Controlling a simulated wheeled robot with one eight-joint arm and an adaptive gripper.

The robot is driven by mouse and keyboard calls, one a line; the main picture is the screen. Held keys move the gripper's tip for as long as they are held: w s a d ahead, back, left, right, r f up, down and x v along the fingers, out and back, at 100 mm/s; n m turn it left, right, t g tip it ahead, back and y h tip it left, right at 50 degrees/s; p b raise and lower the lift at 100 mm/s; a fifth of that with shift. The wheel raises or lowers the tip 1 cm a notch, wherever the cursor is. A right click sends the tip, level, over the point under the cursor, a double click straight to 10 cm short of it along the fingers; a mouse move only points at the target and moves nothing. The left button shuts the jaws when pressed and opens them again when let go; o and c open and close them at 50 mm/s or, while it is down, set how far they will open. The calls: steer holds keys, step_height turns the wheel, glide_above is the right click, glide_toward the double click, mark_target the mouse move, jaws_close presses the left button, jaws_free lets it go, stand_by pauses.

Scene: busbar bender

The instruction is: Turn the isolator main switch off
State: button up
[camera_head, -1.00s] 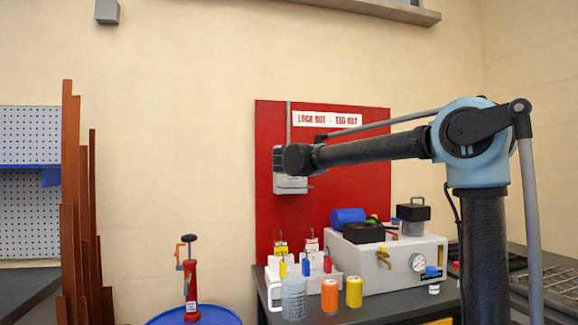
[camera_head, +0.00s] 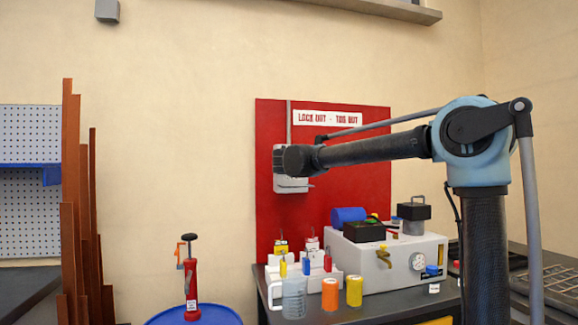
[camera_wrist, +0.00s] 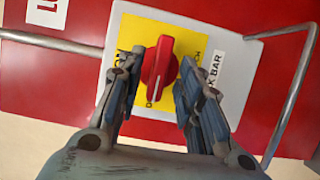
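The isolator main switch is a red rotary knob (camera_wrist: 158,68) on a yellow plate (camera_wrist: 140,32) in a pale grey box (camera_wrist: 232,50), seen in the wrist view. In the head view the box (camera_head: 292,184) hangs on the red board, its upper part hidden behind my arm. My gripper (camera_wrist: 156,82) is open in the wrist view, with one finger on each side of the knob. Gaps show between the fingers and the knob. The fingers cover part of the plate's lettering. In the head view my gripper is hidden behind my wrist.
The red lock-out board (camera_head: 350,155) is behind the box. A bent metal bar (camera_wrist: 296,95) stands out beside it. Below, a bench holds a grey unit with a gauge (camera_head: 392,262), padlocks on a white stand (camera_head: 335,285) and several small containers.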

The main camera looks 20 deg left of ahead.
steer(key=s+d, duration=0.2)
steer(key=s, duration=0.9)
steer(key=shift+s, duration=0.35)
steer(key=shift+f, duration=0.1)
